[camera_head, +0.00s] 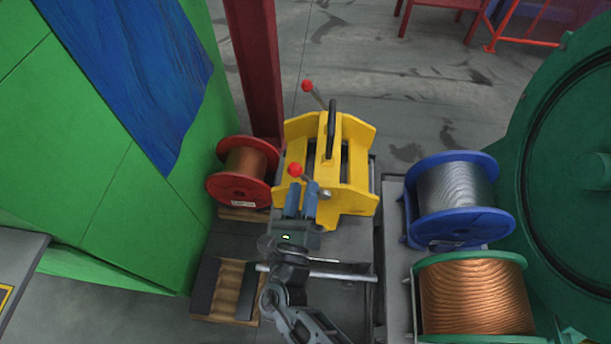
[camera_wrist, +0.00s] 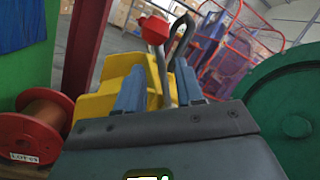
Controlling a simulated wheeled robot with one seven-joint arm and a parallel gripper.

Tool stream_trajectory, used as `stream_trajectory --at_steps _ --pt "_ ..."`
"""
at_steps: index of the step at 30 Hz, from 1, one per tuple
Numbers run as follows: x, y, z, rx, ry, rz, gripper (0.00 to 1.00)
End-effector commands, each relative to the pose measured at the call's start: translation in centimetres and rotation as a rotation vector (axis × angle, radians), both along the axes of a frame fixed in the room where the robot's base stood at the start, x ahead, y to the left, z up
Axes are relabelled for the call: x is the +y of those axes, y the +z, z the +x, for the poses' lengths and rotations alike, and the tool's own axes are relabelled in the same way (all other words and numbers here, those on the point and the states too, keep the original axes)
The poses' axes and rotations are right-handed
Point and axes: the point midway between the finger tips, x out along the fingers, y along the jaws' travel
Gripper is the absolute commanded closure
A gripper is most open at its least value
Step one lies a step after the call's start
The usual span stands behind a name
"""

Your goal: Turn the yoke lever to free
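A yellow yoke (camera_head: 355,165) stands at the centre in the head view and behind the fingers in the wrist view (camera_wrist: 95,102). A near lever with a red knob (camera_head: 295,170) is on its front side. A red-knobbed lever also shows in the wrist view (camera_wrist: 155,30), its grey rod running down between my fingers. A second red knob (camera_head: 307,86) is on the yoke's far side. My gripper (camera_head: 302,192) is at the near lever, blue-grey fingers apart with the rod between them. A gap shows beside the rod; contact on the other side is unclear.
A black loop handle (camera_head: 331,128) rises from the yoke. A red spool (camera_head: 243,170) stands left, a blue spool (camera_head: 455,195) and a copper-wound spool (camera_head: 475,297) right. A green panel (camera_head: 105,160) and a dark red post (camera_head: 255,65) border the left; a large green wheel (camera_head: 570,180) the right.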

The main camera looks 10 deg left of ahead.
Motion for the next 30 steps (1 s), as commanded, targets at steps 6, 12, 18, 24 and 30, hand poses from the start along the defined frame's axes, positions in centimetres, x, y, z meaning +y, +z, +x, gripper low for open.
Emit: stream_trajectory --at_steps 6,12,18,24,30 --pt "0.2 -0.5 -2.1 0.0 0.0 0.001 0.63" --pt "0.2 -0.6 -2.4 0.0 0.0 0.0 0.63" --pt "0.2 -0.5 -2.4 0.0 0.0 0.0 0.63" --pt "0.2 -0.6 -2.4 0.0 0.0 0.001 0.63" --pt "-2.8 -3.1 -3.7 0.103 -0.017 0.131 0.63"
